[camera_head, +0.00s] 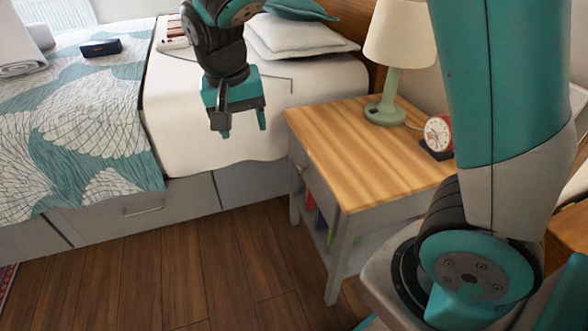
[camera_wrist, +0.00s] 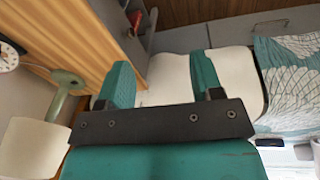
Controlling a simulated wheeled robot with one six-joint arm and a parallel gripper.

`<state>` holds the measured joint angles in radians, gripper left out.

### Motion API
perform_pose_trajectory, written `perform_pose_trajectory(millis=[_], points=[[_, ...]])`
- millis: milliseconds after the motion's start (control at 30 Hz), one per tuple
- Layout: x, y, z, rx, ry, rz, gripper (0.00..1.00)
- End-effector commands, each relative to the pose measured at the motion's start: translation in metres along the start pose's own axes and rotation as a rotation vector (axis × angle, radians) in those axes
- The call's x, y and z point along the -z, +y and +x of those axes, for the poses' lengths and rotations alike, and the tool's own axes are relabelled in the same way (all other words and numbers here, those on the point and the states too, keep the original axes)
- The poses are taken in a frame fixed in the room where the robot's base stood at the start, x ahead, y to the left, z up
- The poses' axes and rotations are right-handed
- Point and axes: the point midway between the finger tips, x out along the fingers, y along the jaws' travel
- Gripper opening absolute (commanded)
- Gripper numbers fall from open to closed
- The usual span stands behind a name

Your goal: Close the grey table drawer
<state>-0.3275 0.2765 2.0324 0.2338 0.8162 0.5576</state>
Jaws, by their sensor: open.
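The grey table (camera_head: 380,206) with a striped wooden top stands beside the bed. Its grey drawer front (camera_head: 314,184) faces left, with a small knob; I see it at a steep angle and cannot tell how far it stands out. The table's wooden top also shows at the left of the wrist view (camera_wrist: 62,35), with the grey front and knob beside it. My gripper (camera_head: 241,124) is open and empty, fingers pointing down. It is above the bed's near edge, left of the table and apart from the drawer. Both fingers show in the wrist view (camera_wrist: 162,75).
A green lamp (camera_head: 384,112) and a red alarm clock (camera_head: 438,134) stand on the table. Coloured items sit in the open space under the drawer. The bed (camera_head: 215,140) has a closed grey under-bed drawer (camera_head: 140,212). Wooden floor (camera_head: 190,270) in front is clear.

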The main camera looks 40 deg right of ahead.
Motion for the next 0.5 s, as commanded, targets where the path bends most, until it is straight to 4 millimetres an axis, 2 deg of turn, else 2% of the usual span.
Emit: perform_pose_trajectory(millis=[33,100,200,333,500], points=[[0.025,-0.006,0.019,-0.08,0.018,0.144,0.6],[0.055,-0.008,0.043,-0.187,0.069,0.374,0.6],[0.085,-0.008,0.075,-0.317,0.164,0.684,0.6],[0.102,-0.005,0.111,-0.438,0.297,1.018,0.6],[0.105,-0.003,0.138,-0.518,0.429,1.28,0.6]])
